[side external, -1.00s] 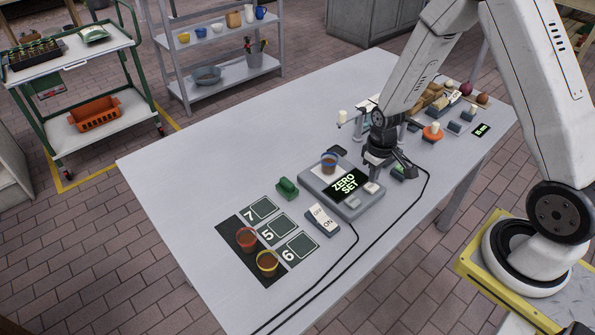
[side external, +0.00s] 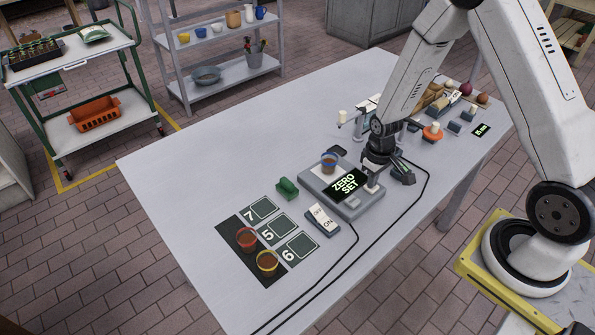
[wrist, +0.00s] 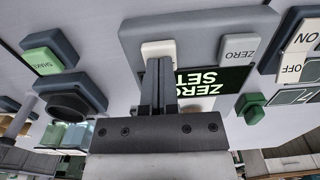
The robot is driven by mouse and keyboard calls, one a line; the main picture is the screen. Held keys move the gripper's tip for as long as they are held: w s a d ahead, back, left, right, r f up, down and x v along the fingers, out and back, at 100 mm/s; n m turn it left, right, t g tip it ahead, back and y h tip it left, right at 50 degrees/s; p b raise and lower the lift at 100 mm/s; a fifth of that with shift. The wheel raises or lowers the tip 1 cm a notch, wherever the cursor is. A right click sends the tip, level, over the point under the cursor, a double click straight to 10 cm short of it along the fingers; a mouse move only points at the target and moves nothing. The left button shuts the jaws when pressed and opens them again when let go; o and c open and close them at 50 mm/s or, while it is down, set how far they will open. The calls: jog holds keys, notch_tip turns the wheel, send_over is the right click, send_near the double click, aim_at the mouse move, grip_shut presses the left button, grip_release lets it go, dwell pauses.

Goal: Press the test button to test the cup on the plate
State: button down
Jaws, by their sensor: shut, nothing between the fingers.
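The cup (side external: 328,164) has a blue rim and brown contents. It stands upright on the plate of the grey scale (side external: 345,205). The scale's display (side external: 346,184) reads "ZERO SET". In the wrist view, a pale button (wrist: 158,48) with its label hidden sits beside a grey button marked ZERO (wrist: 240,47). My gripper (side external: 373,180) is shut and empty, pointing down at the scale's right end. In the wrist view its fingertips (wrist: 157,62) overlap the pale button's near edge. I cannot tell whether they touch it or press it down.
An ON/OFF switch (side external: 322,219) and a green block (side external: 287,188) lie beside the scale. A red-rimmed cup (side external: 246,239) and a yellow-rimmed cup (side external: 267,262) stand on the dark numbered panel. A green SHAKE button (wrist: 45,61) is close by. The table's left part is clear.

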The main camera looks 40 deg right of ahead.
jog(key=shift+f, duration=0.3)
jog(key=shift+r, duration=1.4)
jog(key=shift+r, duration=0.15)
jog(key=shift+r, duration=2.85)
jog(key=shift+a+r, duration=0.1)
jog(key=s+a+r+t, duration=0.2)
jog(key=s+a+r, duration=0.5)
jog(key=a+r, duration=0.1)
jog(key=shift+a+r+t, duration=0.15)
jog(key=shift+a+t, duration=0.1)
jog(key=shift+t, duration=0.05)
